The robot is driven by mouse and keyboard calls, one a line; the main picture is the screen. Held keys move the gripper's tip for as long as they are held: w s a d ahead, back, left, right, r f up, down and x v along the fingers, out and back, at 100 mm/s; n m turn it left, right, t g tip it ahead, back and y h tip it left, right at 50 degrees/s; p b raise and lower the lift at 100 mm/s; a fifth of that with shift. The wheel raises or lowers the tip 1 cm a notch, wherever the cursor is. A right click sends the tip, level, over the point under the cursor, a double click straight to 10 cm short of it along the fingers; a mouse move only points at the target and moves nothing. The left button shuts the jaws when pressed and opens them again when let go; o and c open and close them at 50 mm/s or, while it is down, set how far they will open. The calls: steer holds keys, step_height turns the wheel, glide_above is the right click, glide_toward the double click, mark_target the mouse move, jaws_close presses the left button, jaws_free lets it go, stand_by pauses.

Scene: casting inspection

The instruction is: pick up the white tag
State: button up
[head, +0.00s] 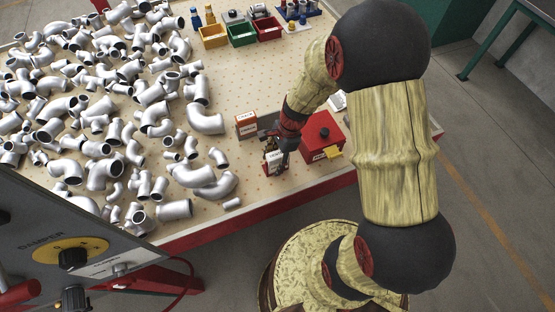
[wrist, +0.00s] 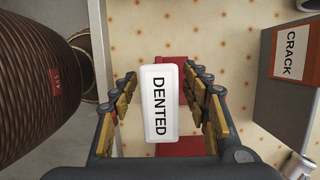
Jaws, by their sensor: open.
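The white tag (wrist: 160,100), a rounded block lettered "DENTED", lies between the two fingers of my gripper (wrist: 161,78) in the wrist view. The fingers are open, one on each side of the tag, with a small gap on the left and on the right. A red piece (wrist: 181,149) shows under and beside the tag. In the head view my gripper (head: 276,155) is low over the front part of the table, and the tag there is mostly hidden by it.
A box (wrist: 292,70) labelled "CRACK" stands right of my gripper in the wrist view. In the head view a red box (head: 320,133) is close on the right, an orange box (head: 246,124) behind. Many metal pipe fittings (head: 205,120) cover the table's left side.

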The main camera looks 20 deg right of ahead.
steer(key=shift+f, duration=0.15)
steer(key=shift+c, duration=1.3)
steer(key=c, duration=0.9)
step_height(320, 180, up, 10)
steer(key=p, duration=0.3)
steer(key=shift+c, duration=0.3)
